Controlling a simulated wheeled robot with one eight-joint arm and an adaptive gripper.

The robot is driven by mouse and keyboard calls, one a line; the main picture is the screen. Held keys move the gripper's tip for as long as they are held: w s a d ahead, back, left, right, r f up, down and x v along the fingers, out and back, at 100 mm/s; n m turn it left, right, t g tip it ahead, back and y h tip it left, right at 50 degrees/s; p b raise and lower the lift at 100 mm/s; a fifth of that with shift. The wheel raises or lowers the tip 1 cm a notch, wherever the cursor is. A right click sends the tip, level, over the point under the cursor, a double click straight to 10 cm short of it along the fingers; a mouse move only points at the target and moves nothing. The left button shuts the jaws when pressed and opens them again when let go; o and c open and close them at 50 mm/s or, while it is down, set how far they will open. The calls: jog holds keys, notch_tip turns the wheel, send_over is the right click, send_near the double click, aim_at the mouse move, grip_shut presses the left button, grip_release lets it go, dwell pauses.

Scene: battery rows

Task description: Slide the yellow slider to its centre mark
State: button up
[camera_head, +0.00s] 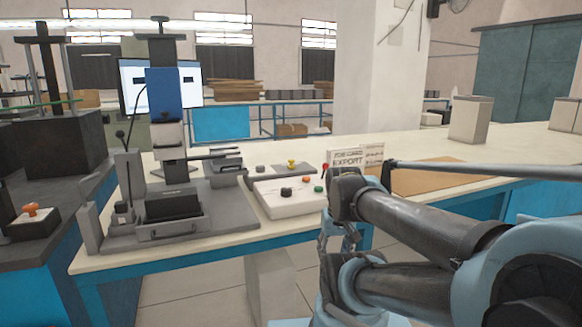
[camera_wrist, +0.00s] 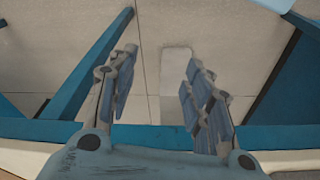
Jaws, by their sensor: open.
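A small yellow knob (camera_head: 291,163), which looks like the yellow slider, sits on a flat grey plate (camera_head: 309,168) on the bench. It is too small to make out a track or a centre mark. My gripper (camera_head: 337,243) hangs in front of the bench's near edge, to the right of the knob and nearer to me, not touching it. In the wrist view its two fingers (camera_wrist: 160,98) are spread apart with nothing between them, over the floor and the blue bench frame. The slider is not in the wrist view.
A white box (camera_head: 280,203) with black, orange and green knobs stands in front of the yellow knob. A grey press fixture (camera_head: 170,215) with a tall column stands to the left. A sign (camera_head: 347,160) stands to the right, near my arm. The bench's blue edge (camera_wrist: 165,137) lies below my fingers.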

jog(key=w+r+m, duration=0.2)
jog(key=w+r, duration=0.9)
jog(key=r, duration=0.2)
notch_tip(320, 180, up, 18)
jog(key=m+t+h, duration=0.2)
jog(key=m, duration=0.2)
send_over(291, 164)
jog(key=s+a, duration=0.4)
jog(key=s, duration=0.2)
jog(key=x, duration=1.7)
jog(key=shift+d+f, duration=0.1)
jog(key=shift+d, duration=0.3)
grip_shut()
